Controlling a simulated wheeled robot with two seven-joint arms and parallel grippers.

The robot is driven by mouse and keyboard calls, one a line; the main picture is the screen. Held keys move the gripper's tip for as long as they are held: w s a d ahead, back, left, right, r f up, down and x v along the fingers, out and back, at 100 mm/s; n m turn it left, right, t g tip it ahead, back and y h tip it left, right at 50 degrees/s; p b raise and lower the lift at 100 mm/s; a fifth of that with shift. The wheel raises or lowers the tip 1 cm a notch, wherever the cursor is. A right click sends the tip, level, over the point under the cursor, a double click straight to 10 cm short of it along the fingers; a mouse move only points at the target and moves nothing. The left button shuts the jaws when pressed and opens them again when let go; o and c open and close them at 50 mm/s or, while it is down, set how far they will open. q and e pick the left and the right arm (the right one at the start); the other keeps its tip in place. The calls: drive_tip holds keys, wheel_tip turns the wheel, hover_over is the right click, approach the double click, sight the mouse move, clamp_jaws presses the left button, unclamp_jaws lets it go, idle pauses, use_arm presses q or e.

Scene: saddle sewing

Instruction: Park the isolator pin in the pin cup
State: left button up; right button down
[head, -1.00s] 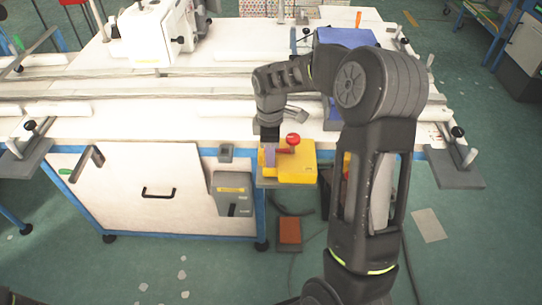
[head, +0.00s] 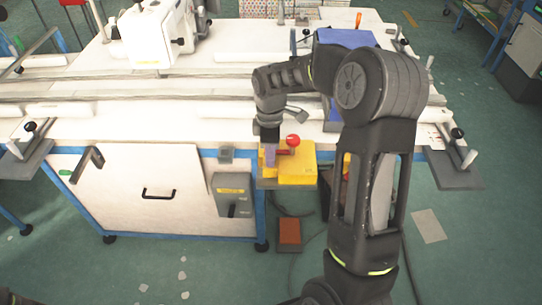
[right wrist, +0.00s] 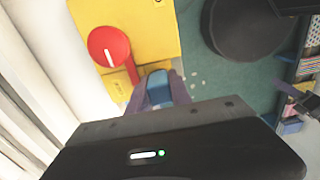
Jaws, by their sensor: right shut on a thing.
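My right gripper (head: 269,157) is at the left part of the yellow block (head: 298,174) on the table's front edge. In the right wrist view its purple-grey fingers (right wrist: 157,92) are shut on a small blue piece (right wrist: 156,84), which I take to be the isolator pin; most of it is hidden. A red round knob (head: 293,141) with a red bar stands on the yellow block, just right of the fingers. The knob also shows in the right wrist view (right wrist: 108,46), the bar reaching towards the fingers. I cannot make out the pin cup. My left gripper is out of view.
A grey box (head: 232,194) with a yellow label hangs on the cabinet front, left of the yellow block. A white sewing machine (head: 152,36) stands at the back left. A brown-red pedal (head: 289,231) lies on the green floor below.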

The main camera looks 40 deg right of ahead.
drive_tip(key=shift+r+p, duration=1.5)
drive_tip(key=shift+r, duration=0.8)
drive_tip(key=shift+r+p, duration=1.45)
drive_tip(key=shift+r, duration=0.55)
